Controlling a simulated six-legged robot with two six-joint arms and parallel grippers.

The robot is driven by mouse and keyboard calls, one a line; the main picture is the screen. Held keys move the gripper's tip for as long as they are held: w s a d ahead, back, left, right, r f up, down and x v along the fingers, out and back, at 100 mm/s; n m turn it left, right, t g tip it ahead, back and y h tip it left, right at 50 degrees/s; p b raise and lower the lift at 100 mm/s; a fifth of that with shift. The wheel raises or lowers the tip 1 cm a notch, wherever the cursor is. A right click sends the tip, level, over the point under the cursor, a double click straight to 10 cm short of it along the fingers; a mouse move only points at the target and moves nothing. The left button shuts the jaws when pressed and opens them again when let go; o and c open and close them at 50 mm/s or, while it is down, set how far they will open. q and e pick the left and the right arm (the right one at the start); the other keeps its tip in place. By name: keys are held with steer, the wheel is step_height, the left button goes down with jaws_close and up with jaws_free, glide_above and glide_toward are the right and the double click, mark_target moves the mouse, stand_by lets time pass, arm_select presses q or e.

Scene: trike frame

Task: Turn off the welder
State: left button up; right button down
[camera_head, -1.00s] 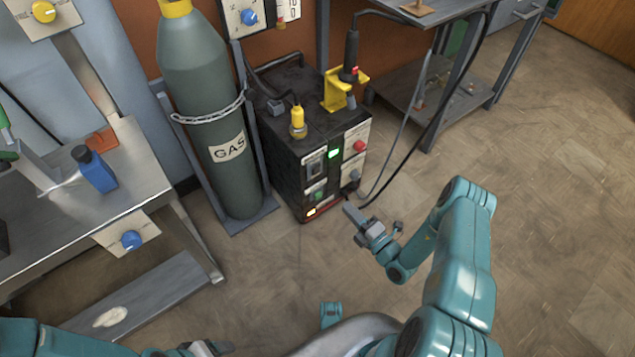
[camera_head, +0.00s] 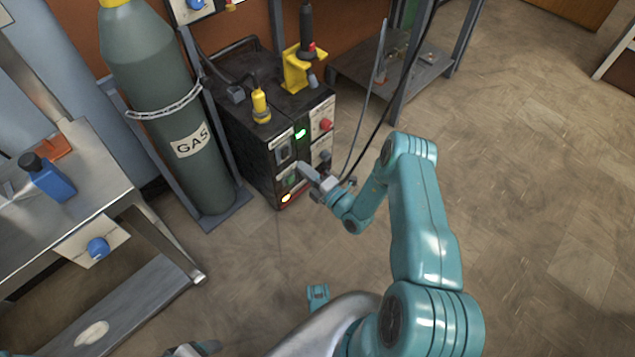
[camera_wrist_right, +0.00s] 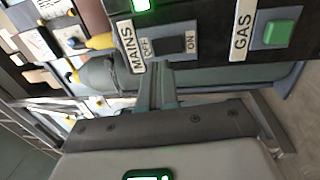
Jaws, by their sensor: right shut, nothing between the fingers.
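The welder (camera_head: 228,133) is a black box on the floor with white labelled panels on its front. Its MAINS switch (camera_head: 283,152) is a dark rocker; in the right wrist view the rocker (camera_wrist_right: 171,45) lies between the words OFF and ON. A green lamp (camera_head: 301,133) above it is lit. My right gripper (camera_head: 306,171) is shut and empty in front of the panel. In the right wrist view its fingertips (camera_wrist_right: 155,70) are just below the rocker; I cannot tell whether they touch. My left gripper (camera_head: 193,349) is partly cut off at the bottom edge.
A green GAS button (camera_wrist_right: 278,33) sits beside the switch, and a red knob (camera_head: 326,124) is on the front's right side. A chained gas cylinder (camera_head: 160,90) stands left of the welder. A cable hangs on the right. The floor (camera_head: 530,200) to the right is clear.

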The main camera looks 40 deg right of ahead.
steer(key=w, duration=0.1)
steer(key=w+b, duration=0.1)
steer(key=w, duration=0.3)
steer(key=shift+w+a+r, duration=0.1)
steer(key=shift+a+r, duration=0.1)
steer(key=shift+r, duration=0.15)
